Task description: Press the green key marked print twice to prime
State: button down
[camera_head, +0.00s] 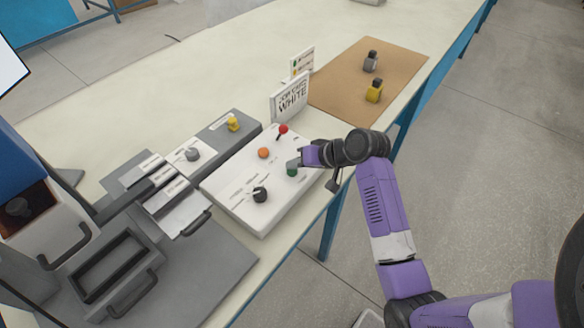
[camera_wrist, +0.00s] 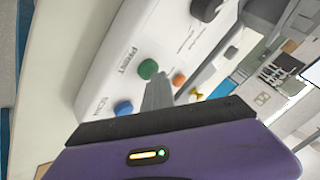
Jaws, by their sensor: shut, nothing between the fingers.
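The green key (camera_head: 292,172) sits on the white control panel (camera_head: 237,192), near its right edge. In the wrist view the green key (camera_wrist: 147,69) has the label PRINT beside it. My gripper (camera_head: 293,163) is shut and empty, with its grey fingertips over the panel close to the green key. In the wrist view my gripper's tips (camera_wrist: 157,82) appear just beside and below the green key. Whether they touch it or hover above it, I cannot tell.
A blue key (camera_wrist: 123,107) marked SCAN is near the green one. The panel also has an orange button (camera_head: 263,152), a red knob (camera_head: 283,129) and a black knob (camera_head: 260,194). A brown mat (camera_head: 340,88) lies beyond.

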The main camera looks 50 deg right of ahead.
aim_at(295, 171)
jog(key=shift+r+p, duration=0.9)
jog(key=shift+p, duration=0.1)
notch_tip(295, 171, up, 5)
jog(key=p, duration=0.4)
jog(key=shift+p, duration=0.4)
dwell(2.1)
